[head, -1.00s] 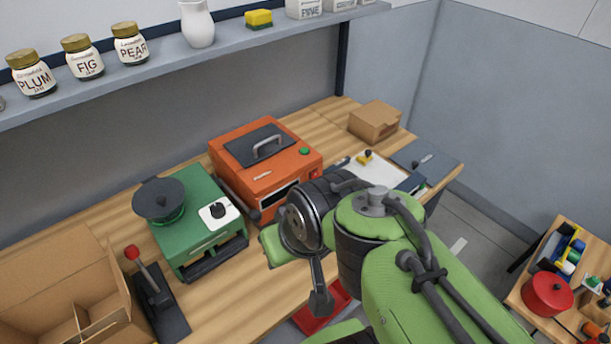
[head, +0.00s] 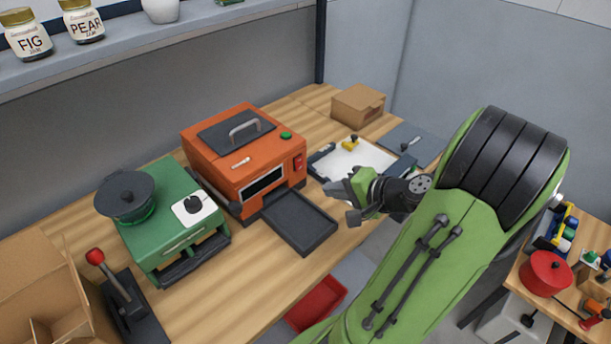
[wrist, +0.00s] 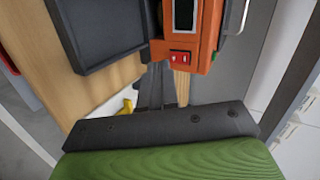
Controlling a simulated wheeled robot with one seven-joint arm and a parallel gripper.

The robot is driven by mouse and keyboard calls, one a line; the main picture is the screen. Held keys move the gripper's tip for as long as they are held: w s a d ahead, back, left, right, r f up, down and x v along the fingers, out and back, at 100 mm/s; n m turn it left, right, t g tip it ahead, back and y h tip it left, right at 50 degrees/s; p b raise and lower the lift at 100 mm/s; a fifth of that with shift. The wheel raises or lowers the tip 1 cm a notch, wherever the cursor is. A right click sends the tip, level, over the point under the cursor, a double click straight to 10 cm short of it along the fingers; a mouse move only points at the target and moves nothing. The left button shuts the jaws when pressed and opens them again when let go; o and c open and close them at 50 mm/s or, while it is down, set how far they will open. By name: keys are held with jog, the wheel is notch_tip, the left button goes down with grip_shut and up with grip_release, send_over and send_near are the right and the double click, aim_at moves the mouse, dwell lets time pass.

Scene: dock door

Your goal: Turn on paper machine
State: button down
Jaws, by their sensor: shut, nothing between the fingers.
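The orange machine (head: 245,165) stands on the wooden bench, with a dark lid and handle on top, a green button (head: 286,135) and a front slot. Its red switch (head: 298,163) is on the front at the right; it shows close up in the wrist view (wrist: 180,57). A dark tray (head: 300,222) juts out below the slot. My gripper (wrist: 158,72) is shut and empty. In the wrist view its fingertips lie just left of and below the switch; I cannot tell whether they touch anything. In the head view my gripper is right of the tray.
A green machine (head: 175,225) with a dark pot and black knob stands left. A red-knobbed lever (head: 96,257) and cardboard box (head: 30,290) are further left. White paper (head: 365,157) with a yellow-based stamp lies behind my gripper. A small carton (head: 358,106) stands at the back.

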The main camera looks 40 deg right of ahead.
aim_at(300, 170)
jog(key=s+d+m, duration=0.1)
jog(key=s+d+m+t+h, duration=0.1)
jog(key=d, duration=0.1)
jog(key=shift+d+f, duration=0.1)
jog(key=shift+w, duration=0.1)
jog(key=x, duration=0.4)
jog(key=r+b+x, duration=0.1)
jog(key=x, duration=0.4)
jog(key=b+x, duration=0.1)
jog(key=x, duration=0.3)
jog(key=shift+w+r, duration=0.1)
jog(key=shift+w, duration=0.6)
